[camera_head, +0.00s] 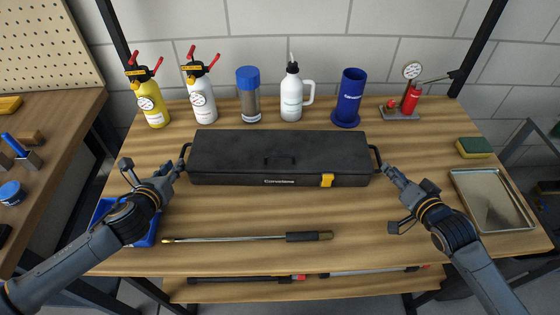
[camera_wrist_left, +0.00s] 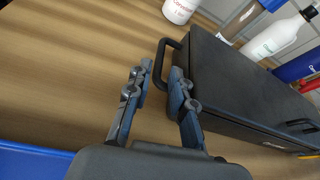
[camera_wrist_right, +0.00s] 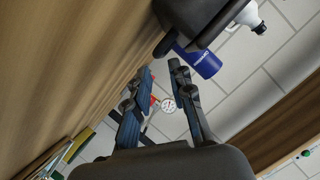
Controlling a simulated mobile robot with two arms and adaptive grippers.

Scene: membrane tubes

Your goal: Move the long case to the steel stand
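The long black case (camera_head: 280,150) lies on the wooden table, with a yellow latch on its front and a bar handle at each end. My left gripper (camera_head: 172,170) is open at the left handle (camera_head: 185,157). In the left wrist view the handle (camera_wrist_left: 163,58) is just beyond the open fingertips (camera_wrist_left: 160,78). My right gripper (camera_head: 388,169) is beside the right handle (camera_head: 376,158). In the right wrist view its fingers (camera_wrist_right: 162,68) are apart, with the handle (camera_wrist_right: 166,42) just beyond them. I cannot make out a steel stand for certain.
Several bottles and cylinders stand behind the case, including a blue cylinder (camera_head: 349,98). A rod with a black grip (camera_head: 305,237) lies in front. A blue bin (camera_head: 146,234) is at front left; a metal tray (camera_head: 490,200) and sponge (camera_head: 474,147) are at right.

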